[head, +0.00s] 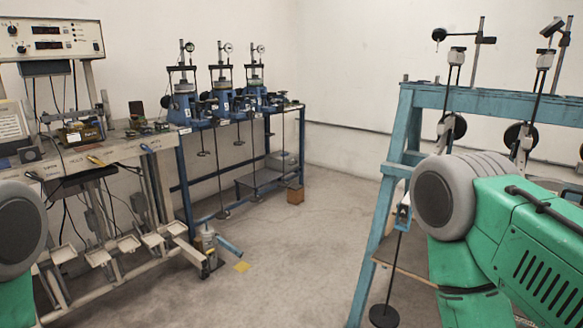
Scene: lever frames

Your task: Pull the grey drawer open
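I cannot make out a grey drawer anywhere in the head view. My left gripper is not in view; only a grey round joint and a bit of green of my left arm show at the left edge. My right gripper is not in view either; the green and grey upper part of my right arm fills the lower right and hides part of what stands behind it.
A workbench (128,150) with instruments stands left. A blue steel frame (378,235) stands right. Bare concrete floor (300,265) lies open in the middle.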

